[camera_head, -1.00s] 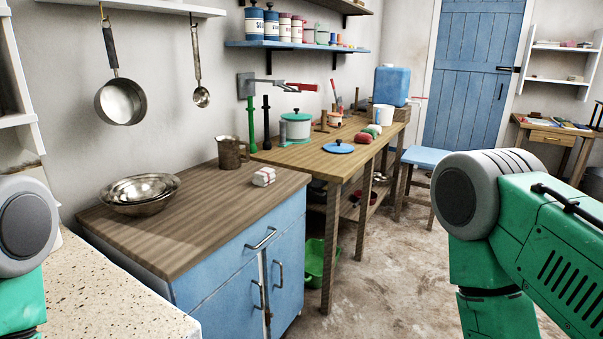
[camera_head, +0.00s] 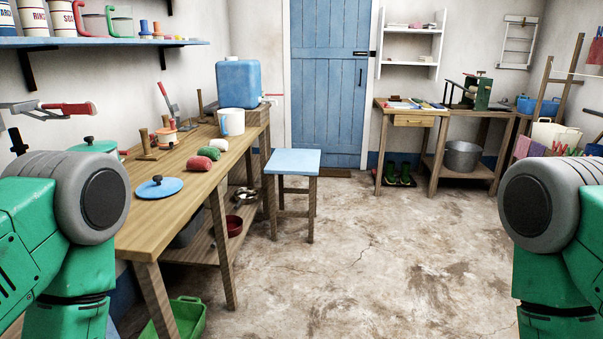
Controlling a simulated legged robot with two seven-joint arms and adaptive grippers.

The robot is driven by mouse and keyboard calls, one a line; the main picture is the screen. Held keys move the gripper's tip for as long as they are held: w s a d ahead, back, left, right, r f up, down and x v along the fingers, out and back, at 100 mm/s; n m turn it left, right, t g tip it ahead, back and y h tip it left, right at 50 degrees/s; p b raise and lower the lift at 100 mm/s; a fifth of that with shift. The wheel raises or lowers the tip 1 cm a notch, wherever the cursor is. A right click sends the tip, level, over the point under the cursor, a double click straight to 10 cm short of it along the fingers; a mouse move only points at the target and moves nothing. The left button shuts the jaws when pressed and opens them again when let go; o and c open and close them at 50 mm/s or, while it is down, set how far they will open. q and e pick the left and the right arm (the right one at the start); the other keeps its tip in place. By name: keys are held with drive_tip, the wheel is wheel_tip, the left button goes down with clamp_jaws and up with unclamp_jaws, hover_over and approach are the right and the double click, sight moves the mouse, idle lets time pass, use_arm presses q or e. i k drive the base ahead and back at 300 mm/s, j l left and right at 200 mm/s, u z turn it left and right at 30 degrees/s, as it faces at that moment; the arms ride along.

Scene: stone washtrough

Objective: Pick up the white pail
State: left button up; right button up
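A white pail-like vessel (camera_head: 231,122) with a bluish handle at its left side stands upright near the far end of the long wooden table (camera_head: 150,220), in front of a blue water container (camera_head: 238,83). A cream tub (camera_head: 555,134) stands at the far right among the laundry things. Parts of both my arms show at the left and right edges. Neither gripper is in view, and nothing seen touches the white vessel.
A blue stool (camera_head: 292,163) stands right of the table. A blue-lidded item (camera_head: 158,187) and red and green rolls (camera_head: 205,153) lie on the tabletop. A green tub (camera_head: 180,318) is on the floor below. The middle floor is open toward the blue door (camera_head: 330,80).

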sight(231, 121)
drive_tip(key=i, duration=2)
